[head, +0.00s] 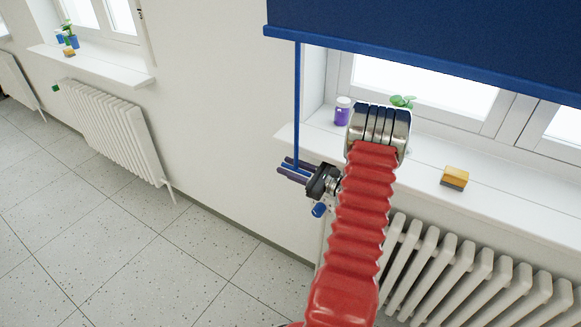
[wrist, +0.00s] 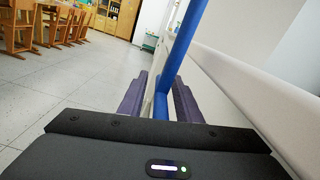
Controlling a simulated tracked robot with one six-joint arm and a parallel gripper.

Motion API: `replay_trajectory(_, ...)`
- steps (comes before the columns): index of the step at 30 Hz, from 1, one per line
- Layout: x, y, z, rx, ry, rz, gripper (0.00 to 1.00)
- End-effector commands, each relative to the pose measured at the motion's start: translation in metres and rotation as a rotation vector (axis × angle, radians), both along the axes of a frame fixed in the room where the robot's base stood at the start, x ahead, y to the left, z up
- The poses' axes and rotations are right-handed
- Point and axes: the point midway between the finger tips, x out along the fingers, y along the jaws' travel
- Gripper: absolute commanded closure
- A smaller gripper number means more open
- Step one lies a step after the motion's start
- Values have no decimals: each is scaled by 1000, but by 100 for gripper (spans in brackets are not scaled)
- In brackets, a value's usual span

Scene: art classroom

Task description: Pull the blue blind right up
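The blue blind (head: 430,40) hangs partly down over the window at the upper right of the head view. Its blue cord (head: 297,100) hangs from the blind's left end. My gripper (head: 290,168) is at the cord's lower part, beside the window sill's left end. A blue knob (head: 319,210) shows just below the gripper. In the wrist view the cord (wrist: 180,50) runs down between my two purple fingers (wrist: 158,95). A gap shows between the left finger and the cord, so the fingers look open around it. Whether the right finger touches the cord is unclear.
The white sill (head: 420,165) holds a purple jar (head: 342,110), a green plant (head: 403,101) and a yellow-brown block (head: 454,178). A white radiator (head: 480,275) stands below it. The floor to the left is clear. Wooden chairs (wrist: 70,25) stand far off in the wrist view.

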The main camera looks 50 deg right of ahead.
Motion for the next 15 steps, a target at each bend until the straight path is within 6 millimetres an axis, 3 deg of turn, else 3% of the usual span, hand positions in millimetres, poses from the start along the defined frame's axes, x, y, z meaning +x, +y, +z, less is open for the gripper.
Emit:
replay_trajectory(8, -18, -5, 0, 0, 1, -2, 69)
replay_trajectory(15, -58, -12, -1, 0, 0, -5, 69)
